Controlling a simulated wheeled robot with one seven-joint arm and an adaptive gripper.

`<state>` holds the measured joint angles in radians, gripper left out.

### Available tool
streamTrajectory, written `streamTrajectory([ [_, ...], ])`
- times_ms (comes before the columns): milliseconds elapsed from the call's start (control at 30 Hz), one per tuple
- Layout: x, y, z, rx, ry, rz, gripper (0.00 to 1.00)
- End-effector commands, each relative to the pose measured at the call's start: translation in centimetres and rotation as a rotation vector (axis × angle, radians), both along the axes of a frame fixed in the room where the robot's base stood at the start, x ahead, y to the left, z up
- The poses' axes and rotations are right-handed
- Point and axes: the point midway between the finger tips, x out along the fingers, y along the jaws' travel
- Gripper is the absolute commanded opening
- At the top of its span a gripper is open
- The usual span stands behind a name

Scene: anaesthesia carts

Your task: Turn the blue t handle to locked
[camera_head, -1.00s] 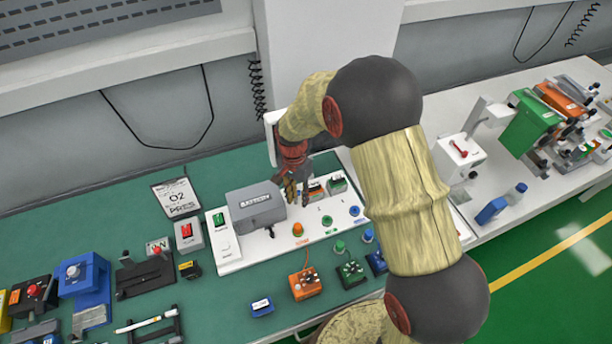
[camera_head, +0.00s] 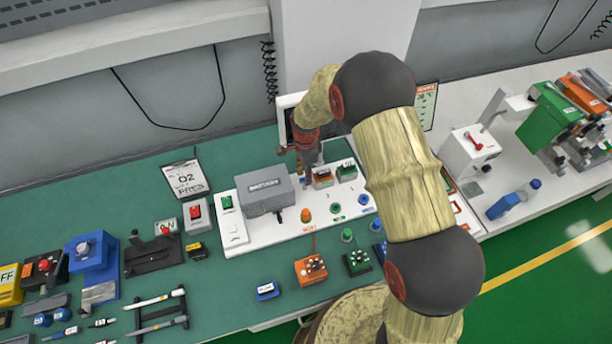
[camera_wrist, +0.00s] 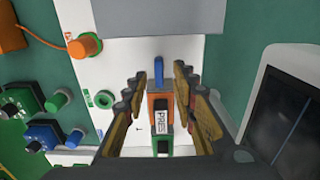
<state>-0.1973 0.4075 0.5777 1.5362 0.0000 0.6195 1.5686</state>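A narrow blue bar (camera_wrist: 158,72), which looks like the blue t handle, stands on the white panel (camera_wrist: 108,60) in the wrist view. It lies between the grey box and an orange module. My gripper (camera_wrist: 157,82) is open, with one finger on each side of the bar and a visible gap to both. In the head view my gripper (camera_head: 304,174) points down just right of the grey box, and the blue bar cannot be made out there. Whether the bar stands at a locked mark cannot be read.
The grey box (camera_head: 264,190) is close left of my gripper. The orange module (camera_wrist: 160,102), labelled PRES, and a green module (camera_wrist: 163,148) sit close by. A dark screen (camera_wrist: 290,115) stands at the wrist view's right. An orange plug (camera_wrist: 84,46) and round sockets lie on the panel's other side.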

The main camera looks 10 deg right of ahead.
Motion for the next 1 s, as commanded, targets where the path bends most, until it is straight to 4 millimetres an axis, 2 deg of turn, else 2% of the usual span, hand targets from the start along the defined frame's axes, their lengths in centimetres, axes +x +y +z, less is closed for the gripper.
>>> streamTrajectory([
  [133, -0.06, -0.01, -1.03, 0.0, 0.001, 0.0, 0.27],
  [433, -0.04, -0.01, -1.2, 0.0, 0.001, 0.001, 0.27],
  [900, -0.04, -0.01, -1.18, 0.0, 0.0, 0.001, 0.0],
  [1000, -0.03, -0.01, -1.18, 0.0, 0.0, 0.001, 0.0],
])
